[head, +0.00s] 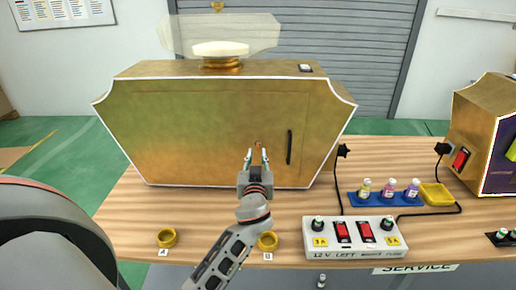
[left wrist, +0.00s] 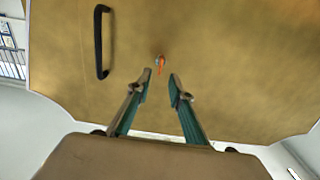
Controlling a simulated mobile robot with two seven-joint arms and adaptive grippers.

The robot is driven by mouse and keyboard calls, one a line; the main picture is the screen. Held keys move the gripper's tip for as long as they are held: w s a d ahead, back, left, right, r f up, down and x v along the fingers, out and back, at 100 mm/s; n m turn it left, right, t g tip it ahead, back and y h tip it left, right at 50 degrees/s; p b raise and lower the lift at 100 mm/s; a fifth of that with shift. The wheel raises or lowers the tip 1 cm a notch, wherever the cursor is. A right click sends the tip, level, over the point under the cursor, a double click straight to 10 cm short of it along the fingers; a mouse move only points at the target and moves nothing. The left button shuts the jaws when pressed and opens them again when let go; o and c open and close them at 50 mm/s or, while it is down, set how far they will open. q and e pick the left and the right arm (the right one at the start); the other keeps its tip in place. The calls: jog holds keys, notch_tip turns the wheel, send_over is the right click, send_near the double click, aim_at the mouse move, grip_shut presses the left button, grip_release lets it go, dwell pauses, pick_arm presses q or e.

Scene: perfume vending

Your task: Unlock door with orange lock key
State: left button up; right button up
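The orange lock key (head: 258,145) sits in the front face of the gold vending machine (head: 180,125), left of the black door handle (head: 289,147). In the left wrist view the key (left wrist: 160,64) is small and orange, just beyond the fingertips, with the handle (left wrist: 101,42) to its left. My left gripper (head: 257,155) is open in front of the key. In the left wrist view its two fingers (left wrist: 161,76) stand apart, with the key lined up with the gap between them. No contact with the key is visible. My right gripper is not in view.
A white power box (head: 355,238) with red switches stands at the front right of the wooden table. Behind it is a blue tray (head: 368,198) with small bottles beside a yellow dish (head: 437,195). Gold rings (head: 167,238) lie at the front edge. Another machine (head: 482,130) stands far right.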

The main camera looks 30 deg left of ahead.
pick_arm(q)
jog(key=x, duration=0.5)
jog(key=shift+w+d, duration=0.1)
grip_shut()
